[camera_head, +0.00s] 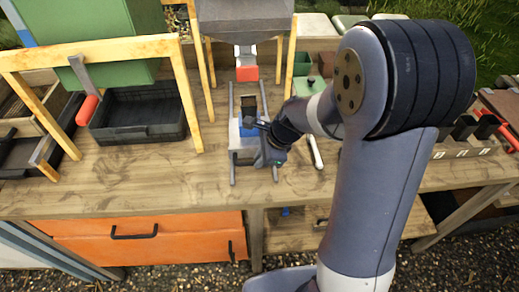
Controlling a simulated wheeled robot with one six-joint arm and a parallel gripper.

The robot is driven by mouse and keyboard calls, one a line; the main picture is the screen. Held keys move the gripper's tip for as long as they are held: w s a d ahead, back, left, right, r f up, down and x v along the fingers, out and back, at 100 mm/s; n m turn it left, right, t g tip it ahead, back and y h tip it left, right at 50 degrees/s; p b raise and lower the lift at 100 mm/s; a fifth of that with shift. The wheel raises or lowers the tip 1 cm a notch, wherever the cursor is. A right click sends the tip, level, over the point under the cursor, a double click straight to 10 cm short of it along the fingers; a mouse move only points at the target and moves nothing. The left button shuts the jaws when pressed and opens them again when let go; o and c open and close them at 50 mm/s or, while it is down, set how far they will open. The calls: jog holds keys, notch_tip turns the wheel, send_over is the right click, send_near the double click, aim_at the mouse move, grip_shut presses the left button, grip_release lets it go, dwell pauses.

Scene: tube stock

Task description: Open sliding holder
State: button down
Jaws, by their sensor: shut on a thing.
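The sliding holder (242,143) is a small white and blue carriage between two thin grey rails (233,165) on the wooden table, at the middle of the view. A dark block (249,103) stands at its back. My gripper (257,124) reaches in from the right and is shut at the holder's right side, on a part of it. The fingertips are small and dark, so the exact spot of the grip is hard to make out. My wrist hides part of the holder's right side.
A grey hopper (243,18) with a red-ended lever (246,73) stands behind the holder. At left are a yellow wooden frame (186,95), a black crate (137,118) and a red handle (87,110). A white stick (316,152) lies right of my gripper. The table front (150,185) is clear.

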jog(key=shift+s, duration=2.4)
jog(key=c, duration=1.5)
grip_release()
jog(key=shift+o, duration=0.2)
jog(key=shift+r, duration=0.1)
jog(key=v, duration=1)
jog(key=shift+d+r+p, duration=0.15)
jog(key=shift+r+p, duration=0.1)
jog(key=shift+p, duration=0.05)
